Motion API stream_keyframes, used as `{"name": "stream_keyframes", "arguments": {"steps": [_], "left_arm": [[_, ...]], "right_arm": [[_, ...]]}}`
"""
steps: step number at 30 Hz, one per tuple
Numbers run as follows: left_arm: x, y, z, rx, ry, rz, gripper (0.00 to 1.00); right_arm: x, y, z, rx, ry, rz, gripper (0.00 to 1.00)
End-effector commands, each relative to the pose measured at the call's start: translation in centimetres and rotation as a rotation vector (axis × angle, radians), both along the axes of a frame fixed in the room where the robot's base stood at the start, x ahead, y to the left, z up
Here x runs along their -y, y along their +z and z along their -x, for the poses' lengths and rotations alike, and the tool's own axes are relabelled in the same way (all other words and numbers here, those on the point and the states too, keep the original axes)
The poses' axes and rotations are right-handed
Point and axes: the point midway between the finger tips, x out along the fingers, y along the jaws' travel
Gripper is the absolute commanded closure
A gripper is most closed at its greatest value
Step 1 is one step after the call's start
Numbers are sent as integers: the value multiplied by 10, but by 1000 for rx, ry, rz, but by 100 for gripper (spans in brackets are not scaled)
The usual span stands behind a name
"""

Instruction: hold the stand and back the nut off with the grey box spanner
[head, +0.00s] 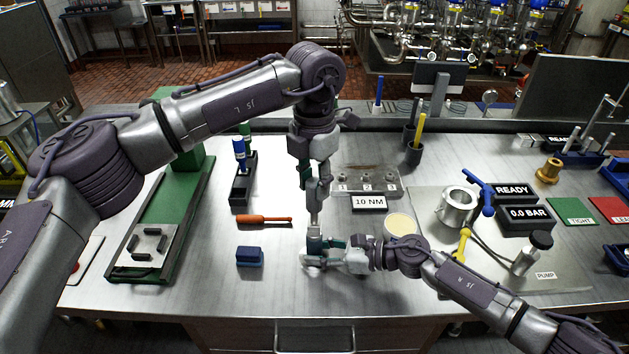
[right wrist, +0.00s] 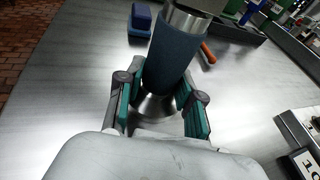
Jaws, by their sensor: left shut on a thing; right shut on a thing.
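The grey box spanner (head: 314,213) stands upright below my left gripper (head: 314,184), which is shut on it. It also shows in the right wrist view as a slate-grey sleeve (right wrist: 170,62) with a bare metal part above. The stand (right wrist: 155,107) shows there as a flared metal piece directly under the sleeve, low between the teal finger pads. My right gripper (head: 326,250) comes in from the right and is shut on the stand, close to the table. The nut is hidden where spanner and stand meet.
A blue block (head: 250,257) and an orange-handled screwdriver (head: 264,219) lie left of the stand. A black rack (head: 243,185) holds blue and green tools. The 10 NM sign (head: 369,202) stands behind right. A metal pot (head: 457,207) and yellow-handled valve (head: 463,243) are further right. The front middle table is clear.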

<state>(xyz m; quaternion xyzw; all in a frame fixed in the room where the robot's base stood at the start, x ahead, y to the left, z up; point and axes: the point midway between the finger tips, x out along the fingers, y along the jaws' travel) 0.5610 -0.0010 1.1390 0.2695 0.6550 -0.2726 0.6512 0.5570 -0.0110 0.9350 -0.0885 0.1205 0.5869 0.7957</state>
Motion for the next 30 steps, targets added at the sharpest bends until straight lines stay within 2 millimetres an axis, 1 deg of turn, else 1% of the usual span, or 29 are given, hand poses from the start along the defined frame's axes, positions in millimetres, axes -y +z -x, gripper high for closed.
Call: {"name": "stream_keyframes", "arguments": {"steps": [1, 3, 5, 9, 14, 30], "left_arm": [[0, 0, 0, 1, 49, -1, 100], [0, 0, 0, 1, 88, 0, 100], [0, 0, 0, 1, 66, -1, 100], [0, 0, 0, 1, -32, 0, 100], [0, 4, 0, 1, -41, 0, 100], [0, 36, 0, 1, -42, 0, 100]], "right_arm": [[0, 0, 0, 0, 0, 0, 83], [0, 0, 0, 0, 0, 0, 83], [0, 0, 0, 0, 0, 0, 83], [0, 0, 0, 0, 0, 0, 83], [0, 0, 0, 0, 0, 0, 83], [0, 0, 0, 0, 0, -1, 83]]}}
